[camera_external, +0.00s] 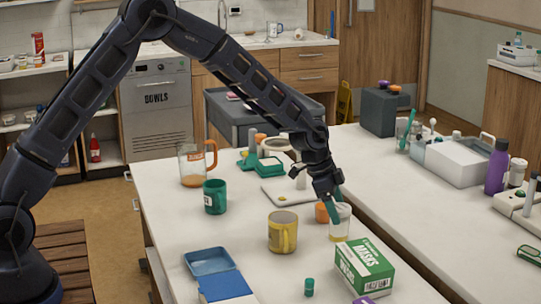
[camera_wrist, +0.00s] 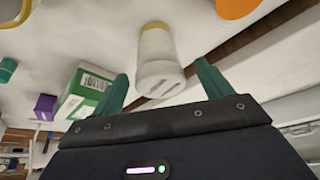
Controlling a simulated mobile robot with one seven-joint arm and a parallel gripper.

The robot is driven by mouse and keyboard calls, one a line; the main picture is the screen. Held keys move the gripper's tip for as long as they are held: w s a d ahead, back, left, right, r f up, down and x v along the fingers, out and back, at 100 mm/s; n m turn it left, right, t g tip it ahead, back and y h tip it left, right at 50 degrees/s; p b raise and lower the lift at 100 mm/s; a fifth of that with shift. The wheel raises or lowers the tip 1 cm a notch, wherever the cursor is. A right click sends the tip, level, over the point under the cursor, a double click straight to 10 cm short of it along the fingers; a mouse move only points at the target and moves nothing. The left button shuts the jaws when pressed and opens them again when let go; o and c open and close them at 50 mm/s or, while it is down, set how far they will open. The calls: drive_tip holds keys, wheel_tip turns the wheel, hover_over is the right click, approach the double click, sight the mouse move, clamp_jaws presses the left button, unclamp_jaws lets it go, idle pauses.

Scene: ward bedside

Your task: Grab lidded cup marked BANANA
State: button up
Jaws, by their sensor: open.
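A pale, see-through cup (camera_external: 341,224) with a yellow lower part stands on the white table, behind the masks box. In the wrist view the cup (camera_wrist: 158,50) appears upside down, with a whitish end toward me and a yellow band at the far end. Dark marks show on its near end, but I cannot read BANANA. My gripper (camera_external: 336,205) is at the cup's top, pointing down. Its teal fingers are open, and in the wrist view my gripper (camera_wrist: 163,76) has one finger on each side of the cup's near end. I cannot tell whether they touch it.
A green-and-white masks box (camera_external: 362,267) stands close in front. An orange object (camera_external: 321,212) and a yellow mug (camera_external: 282,233) stand left of the cup. A green mug (camera_external: 214,197), a jug (camera_external: 193,166) and a blue tray (camera_external: 209,262) are farther left.

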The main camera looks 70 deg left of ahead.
drive_tip(key=shift+x, duration=1.5)
drive_tip(key=shift+r, duration=0.1)
drive_tip(key=c, duration=1.2)
drive_tip(key=shift+r, duration=0.1)
